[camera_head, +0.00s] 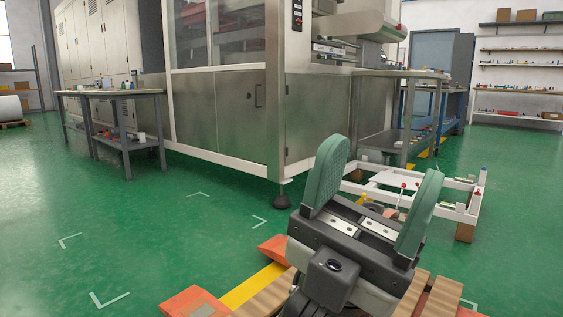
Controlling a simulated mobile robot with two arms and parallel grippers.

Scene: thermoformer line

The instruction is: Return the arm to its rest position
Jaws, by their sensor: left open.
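My left gripper (372,205) shows large at the lower right of the head view. Its two green padded fingers point up and stand wide apart, with nothing between them. It is raised in front of the green floor and clear of the machine. My right gripper is not in the view.
A large thermoformer machine (222,115) fills the middle. A grey side table (110,93) stands at its left and another workbench (400,73) at its right. A low white frame (460,213) stands on the floor behind the gripper. Green floor (120,210) is clear at the left.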

